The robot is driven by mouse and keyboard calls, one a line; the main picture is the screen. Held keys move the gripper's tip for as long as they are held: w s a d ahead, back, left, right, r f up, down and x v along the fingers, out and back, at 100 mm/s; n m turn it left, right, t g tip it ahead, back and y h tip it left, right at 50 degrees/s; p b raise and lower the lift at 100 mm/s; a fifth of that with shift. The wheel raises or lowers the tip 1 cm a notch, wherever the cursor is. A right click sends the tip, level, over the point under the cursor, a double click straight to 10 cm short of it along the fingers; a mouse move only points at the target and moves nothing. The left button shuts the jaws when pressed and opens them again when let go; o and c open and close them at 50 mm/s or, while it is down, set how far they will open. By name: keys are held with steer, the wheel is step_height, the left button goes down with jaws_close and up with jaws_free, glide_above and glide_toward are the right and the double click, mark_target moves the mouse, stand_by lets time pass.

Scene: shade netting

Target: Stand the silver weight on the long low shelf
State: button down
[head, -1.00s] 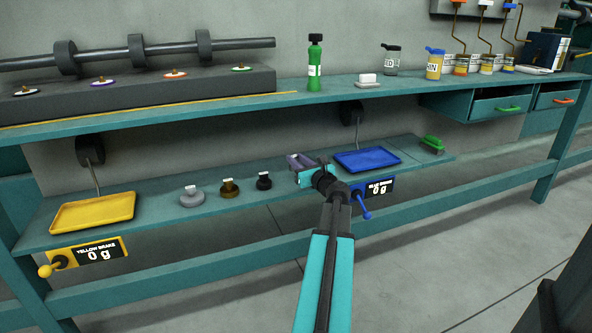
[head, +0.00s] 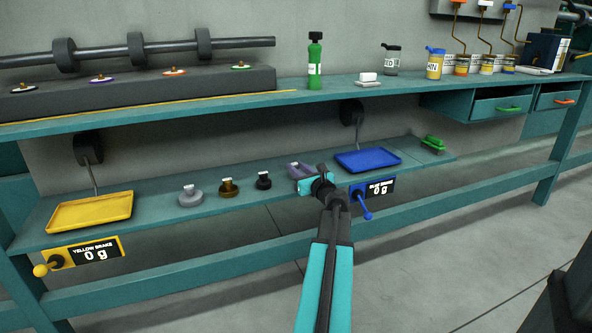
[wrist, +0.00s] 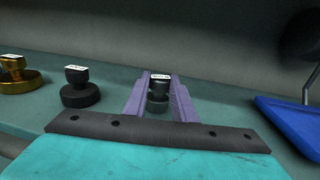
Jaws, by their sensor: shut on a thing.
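My gripper (head: 299,170) is at the long low shelf (head: 160,221), between the black weight and the blue tray. The weight looks upright. I cannot tell whether its base touches the shelf. In the head view the fingers largely hide it. A lighter grey weight (head: 190,195), a brass weight (head: 228,189) and a black weight (head: 263,181) stand on the shelf to the left.
A yellow tray (head: 90,211) is at the shelf's left, and a blue tray (head: 367,160) is just right of my gripper. A green brush (head: 433,144) lies at the right end. The upper bench (head: 230,108) overhangs behind. Both displays read 0 g.

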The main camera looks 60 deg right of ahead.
steer(key=c, duration=1.5)
jaws_free()
steer(key=shift+o, duration=0.2)
steer(key=shift+r, duration=0.1)
steer(key=p+v, duration=0.3)
steer(key=v, duration=0.9)
